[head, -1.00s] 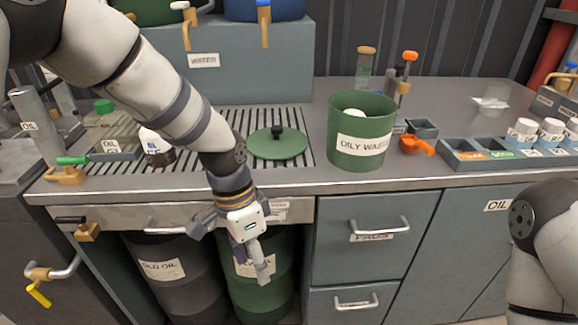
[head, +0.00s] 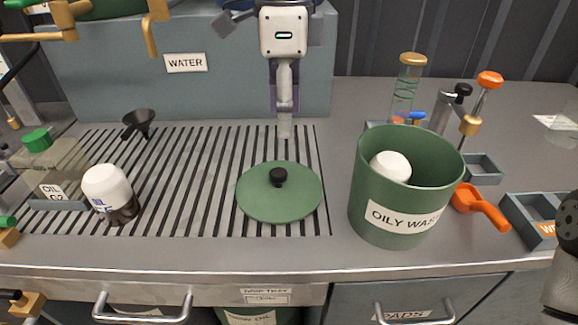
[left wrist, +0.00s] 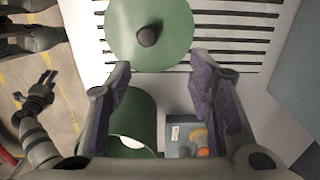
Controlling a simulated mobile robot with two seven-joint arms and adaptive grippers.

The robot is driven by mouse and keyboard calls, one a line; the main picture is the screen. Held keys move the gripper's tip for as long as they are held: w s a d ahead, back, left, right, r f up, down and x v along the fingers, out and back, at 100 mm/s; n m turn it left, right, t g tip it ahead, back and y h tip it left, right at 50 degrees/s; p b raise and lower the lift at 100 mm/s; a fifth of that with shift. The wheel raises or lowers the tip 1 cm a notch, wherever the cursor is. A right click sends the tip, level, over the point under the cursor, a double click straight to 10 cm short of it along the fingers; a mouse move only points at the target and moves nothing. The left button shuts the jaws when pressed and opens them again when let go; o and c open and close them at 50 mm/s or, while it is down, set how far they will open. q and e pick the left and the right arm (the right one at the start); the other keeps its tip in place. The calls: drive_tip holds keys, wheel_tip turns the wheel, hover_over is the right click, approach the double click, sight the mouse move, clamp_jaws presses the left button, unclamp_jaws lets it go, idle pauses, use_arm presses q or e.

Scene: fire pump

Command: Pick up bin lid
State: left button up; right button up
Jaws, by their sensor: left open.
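The bin lid (head: 258,200) is a round green disc with a black knob (head: 278,177). It lies flat on the slotted drain area, left of the green OILY WASTE bin (head: 405,226). The lid also shows at the top of the left wrist view (left wrist: 170,28). My left gripper (head: 285,130) is above the counter, behind the lid in the head view and apart from it. In the left wrist view its two purple-padded fingers (left wrist: 165,85) are spread with nothing between them. My right gripper (left wrist: 40,88) shows small at the left of that view, its jaw state unclear.
The open bin holds a white object (head: 391,167). A white-topped bottle (head: 107,190) and a black funnel (head: 139,122) stand left of the lid. An orange scoop (head: 480,205) lies right of the bin. The WATER block (head: 185,90) stands behind. The slots around the lid are clear.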

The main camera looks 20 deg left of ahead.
sight(278, 172)
use_arm(q)
drive_tip(key=f, duration=0.1)
drive_tip(key=s+f, duration=0.2)
drive_tip(key=shift+f, duration=0.3)
drive_tip(key=f, duration=0.6)
drive_tip(key=shift+s+a+f, duration=0.15)
drive_tip(key=shift+a+f, duration=0.15)
drive_tip(key=shift+f, duration=0.25)
clamp_jaws()
